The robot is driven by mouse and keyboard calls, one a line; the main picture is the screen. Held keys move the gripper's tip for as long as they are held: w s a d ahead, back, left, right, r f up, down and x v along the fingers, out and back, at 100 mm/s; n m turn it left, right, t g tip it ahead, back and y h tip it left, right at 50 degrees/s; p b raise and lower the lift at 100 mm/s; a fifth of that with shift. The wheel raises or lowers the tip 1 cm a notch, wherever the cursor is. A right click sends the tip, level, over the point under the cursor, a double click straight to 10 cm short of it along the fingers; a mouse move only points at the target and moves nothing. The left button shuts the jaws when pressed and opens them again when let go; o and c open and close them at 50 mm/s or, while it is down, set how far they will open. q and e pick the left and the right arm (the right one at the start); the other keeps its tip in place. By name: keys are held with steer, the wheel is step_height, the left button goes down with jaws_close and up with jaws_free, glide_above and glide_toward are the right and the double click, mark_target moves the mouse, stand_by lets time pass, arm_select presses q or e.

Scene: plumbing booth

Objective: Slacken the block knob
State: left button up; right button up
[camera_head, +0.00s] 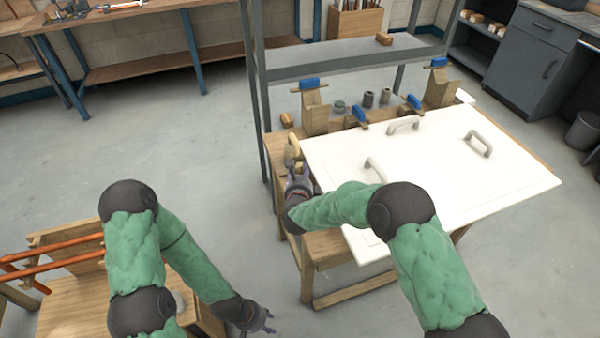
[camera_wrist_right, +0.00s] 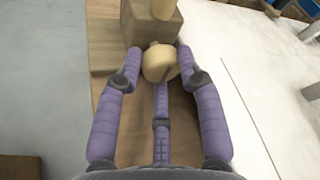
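The block knob (camera_wrist_right: 158,63) is a cream, rounded knob on the near side of a wooden block (camera_wrist_right: 150,30), seen in the right wrist view. My right gripper (camera_wrist_right: 159,57) has its purple fingers on both sides of the knob, with a third finger below it. The fingertips appear to touch the knob; the exact contact is partly hidden. In the head view my right gripper (camera_head: 297,174) is at the left edge of the bench, just in front of the block (camera_head: 289,152). My left gripper (camera_head: 270,322) is low in the picture, empty, with its fingers apart, away from the bench.
A white panel (camera_head: 440,170) with several grey handles covers most of the bench, close to the right of my right gripper. Blue-topped clamps (camera_head: 310,84) and small cans (camera_head: 368,99) stand behind it. A wooden stand with orange pipes (camera_head: 60,262) is at the lower left.

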steer(key=shift+f+n+t+h, duration=0.15)
steer(key=shift+n+t+h, duration=0.15)
steer(key=shift+n, duration=0.3)
steer(key=n+t+h, duration=0.1)
steer(key=n, duration=0.2)
steer(key=shift+f, duration=0.1)
steer(key=o, duration=0.8)
steer(key=shift+o, duration=0.2)
steer(key=s, duration=0.4)
steer(key=s+a, duration=0.1)
steer(key=s, duration=0.7)
steer(key=shift+a+r, duration=0.3)
steer(key=shift+r, duration=0.1)
